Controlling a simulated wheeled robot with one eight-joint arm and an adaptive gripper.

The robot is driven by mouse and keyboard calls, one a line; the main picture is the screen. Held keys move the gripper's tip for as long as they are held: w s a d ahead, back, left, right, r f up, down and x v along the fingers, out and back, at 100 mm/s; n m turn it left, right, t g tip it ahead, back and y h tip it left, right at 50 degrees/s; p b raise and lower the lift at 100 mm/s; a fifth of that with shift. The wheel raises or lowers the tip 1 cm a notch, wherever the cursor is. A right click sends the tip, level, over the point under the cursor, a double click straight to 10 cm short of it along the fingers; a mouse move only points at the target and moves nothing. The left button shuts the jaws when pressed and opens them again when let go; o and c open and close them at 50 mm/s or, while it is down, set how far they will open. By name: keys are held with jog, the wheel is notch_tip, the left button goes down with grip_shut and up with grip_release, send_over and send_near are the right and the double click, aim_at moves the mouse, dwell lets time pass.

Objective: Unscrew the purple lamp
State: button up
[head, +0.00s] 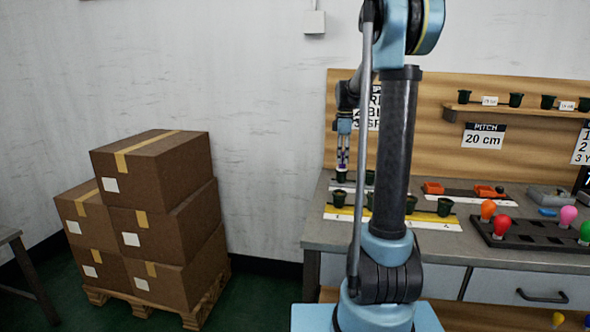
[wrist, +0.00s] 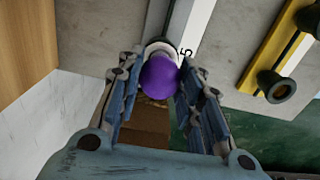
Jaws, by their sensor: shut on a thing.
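The purple lamp (wrist: 159,74) sits between the two fingers of my gripper (wrist: 160,78) in the wrist view, with a pale ring and a dark holder partly visible behind it. My gripper is shut on the lamp. In the head view my gripper (head: 343,152) points down over a dark socket (head: 341,175) near the back left of the bench, with a small bit of purple between its fingers. I cannot tell how far the lamp's thread sits in the socket.
Several dark sockets stand on a yellow-edged strip (head: 345,213) in front. Orange trays (head: 433,188) and a dark rack (head: 535,237) with coloured lamps stand to the right on the bench (head: 325,238). Stacked cartons (head: 150,220) stand on a pallet at left. A wooden back panel (head: 440,100) rises behind.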

jog(key=shift+n, duration=2.2)
jog(key=o, duration=1)
